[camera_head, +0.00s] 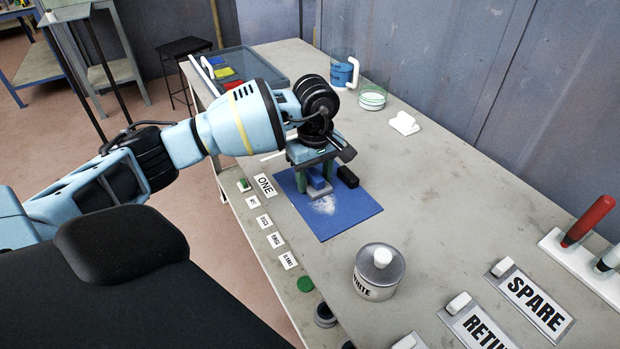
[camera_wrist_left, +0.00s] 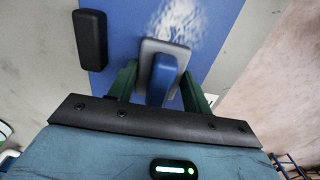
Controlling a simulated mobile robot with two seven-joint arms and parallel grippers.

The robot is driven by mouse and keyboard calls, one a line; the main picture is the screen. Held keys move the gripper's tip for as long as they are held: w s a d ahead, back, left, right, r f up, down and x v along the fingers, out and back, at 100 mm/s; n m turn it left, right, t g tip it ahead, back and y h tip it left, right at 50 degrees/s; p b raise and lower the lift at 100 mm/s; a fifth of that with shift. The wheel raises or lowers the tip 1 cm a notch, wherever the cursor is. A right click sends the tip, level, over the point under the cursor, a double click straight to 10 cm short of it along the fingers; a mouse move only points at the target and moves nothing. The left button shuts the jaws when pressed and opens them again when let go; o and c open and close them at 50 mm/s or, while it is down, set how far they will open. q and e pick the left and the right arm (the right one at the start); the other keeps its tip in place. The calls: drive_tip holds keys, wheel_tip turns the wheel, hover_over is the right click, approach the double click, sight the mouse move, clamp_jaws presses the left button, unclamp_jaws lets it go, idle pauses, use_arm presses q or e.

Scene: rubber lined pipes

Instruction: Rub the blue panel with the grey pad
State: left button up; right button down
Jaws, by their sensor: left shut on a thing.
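The blue panel (camera_head: 340,217) lies flat on the grey bench, with a whitish powdery patch (camera_head: 324,205) on it. The patch also shows in the left wrist view (camera_wrist_left: 176,24). My left gripper (camera_head: 316,178) is shut on the blue handle of the grey pad (camera_head: 318,192). In the left wrist view, the green fingers (camera_wrist_left: 158,88) sit on both sides of the handle, and the pad (camera_wrist_left: 178,50) is at the edge of the white patch. The pad is on or just over the panel; I cannot tell contact for certain. My right gripper is not in view.
A black block (camera_head: 347,176) lies at the panel's far right edge, close to my gripper. A lidded tin (camera_head: 377,278) stands in front of the panel. Label cards (camera_head: 264,221) line the left edge. A tray (camera_head: 240,70) and glass containers (camera_head: 372,97) stand behind. The bench's right middle is clear.

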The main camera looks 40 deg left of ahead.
use_arm(q)
drive_tip(key=shift+w+d+b, duration=0.2)
drive_tip(key=shift+w+d, duration=0.05)
drive_tip(key=shift+w, duration=0.4)
drive_tip(key=shift+w+d+b, duration=0.2)
drive_tip(key=shift+w+d, duration=0.05)
drive_tip(key=shift+w, duration=0.35)
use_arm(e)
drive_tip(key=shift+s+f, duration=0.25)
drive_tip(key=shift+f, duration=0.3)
use_arm(q)
drive_tip(key=shift+r, duration=0.1)
